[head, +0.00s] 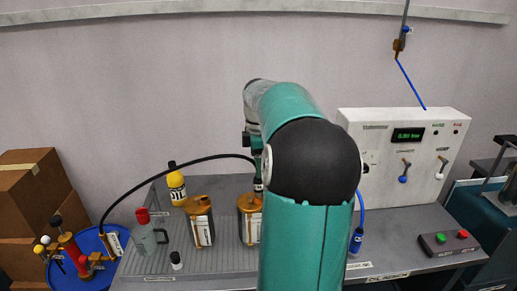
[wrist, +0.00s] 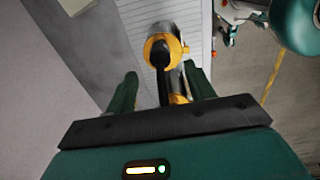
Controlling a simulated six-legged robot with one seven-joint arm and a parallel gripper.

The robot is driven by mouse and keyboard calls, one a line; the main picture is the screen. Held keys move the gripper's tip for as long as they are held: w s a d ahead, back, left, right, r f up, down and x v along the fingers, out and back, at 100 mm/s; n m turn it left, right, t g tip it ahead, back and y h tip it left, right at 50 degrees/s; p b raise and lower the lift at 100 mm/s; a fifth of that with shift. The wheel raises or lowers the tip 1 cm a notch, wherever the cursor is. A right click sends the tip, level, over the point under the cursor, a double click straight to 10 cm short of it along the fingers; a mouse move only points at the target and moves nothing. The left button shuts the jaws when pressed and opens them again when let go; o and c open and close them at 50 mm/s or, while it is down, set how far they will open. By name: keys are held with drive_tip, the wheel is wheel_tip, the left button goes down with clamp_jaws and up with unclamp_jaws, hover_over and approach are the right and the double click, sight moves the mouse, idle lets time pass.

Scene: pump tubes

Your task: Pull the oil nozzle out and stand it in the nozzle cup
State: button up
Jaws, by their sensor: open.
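In the head view a black hose (head: 180,162) arcs from the blue drum to a dark nozzle end (head: 258,184), which points down at the right orange-topped canister (head: 249,222). My arm hides part of it. In the wrist view a dark stem (wrist: 162,75) runs between my fingers towards a round yellow-orange part (wrist: 158,47). Whether it sits inside that part is unclear. My gripper (wrist: 160,74) is open, with a finger on either side of the stem and no clear contact. In the head view my gripper is mostly hidden behind my arm. I cannot identify the nozzle cup with certainty.
The grey bench (head: 220,265) also holds another orange-topped canister (head: 200,222), a yellow bottle (head: 176,186), a grey jug with a red cap (head: 150,236) and a white control box (head: 400,165). The blue drum (head: 90,245) stands at the left, near cardboard boxes (head: 28,190).

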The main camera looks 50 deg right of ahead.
wheel_tip(320, 180, down, 6)
drive_tip(key=shift+f, duration=0.25)
drive_tip(key=shift+c, duration=0.4)
clamp_jaws()
drive_tip(key=shift+r, duration=0.75)
idle(0.5)
drive_tip(key=shift+r, duration=1.9)
